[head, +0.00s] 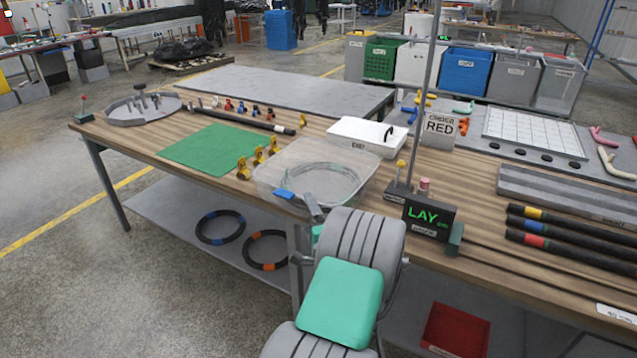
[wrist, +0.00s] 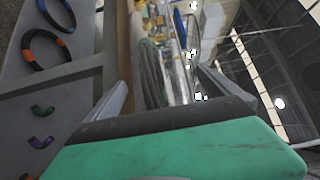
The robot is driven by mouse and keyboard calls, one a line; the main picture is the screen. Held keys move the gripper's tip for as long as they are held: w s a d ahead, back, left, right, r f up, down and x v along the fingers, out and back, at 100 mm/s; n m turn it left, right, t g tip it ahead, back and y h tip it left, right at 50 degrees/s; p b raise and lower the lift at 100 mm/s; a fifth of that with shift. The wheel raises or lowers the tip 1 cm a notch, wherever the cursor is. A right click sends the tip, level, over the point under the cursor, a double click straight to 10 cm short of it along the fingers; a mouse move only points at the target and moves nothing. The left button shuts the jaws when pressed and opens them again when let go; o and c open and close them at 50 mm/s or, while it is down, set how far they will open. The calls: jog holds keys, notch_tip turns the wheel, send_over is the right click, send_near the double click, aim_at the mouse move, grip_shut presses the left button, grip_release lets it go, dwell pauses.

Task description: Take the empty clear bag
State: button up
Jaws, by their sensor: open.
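A clear, see-through bag or shallow tub (head: 262,178) lies at the front edge of the wooden table, with a blue patch (head: 284,195) at its near corner. Faint coil-like rings show within its outline; I cannot tell whether they are inside it. My gripper (head: 306,232) is open and empty, just in front of the table edge and near the clear thing's near side. In the wrist view my gripper (wrist: 163,95) has its fingers spread on either side of the table edge, with grey coil-like loops (wrist: 152,75) beyond. No contact is visible.
Two black rings (head: 220,227) lie on the shelf below. Floor at left is free.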

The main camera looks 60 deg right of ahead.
jog(key=x, duration=0.3)
jog(key=shift+a, duration=0.1)
jog(key=shift+c, duration=0.2)
jog(key=shift+r, duration=0.1)
jog(key=c, duration=1.3)
jog(key=shift+r, duration=0.2)
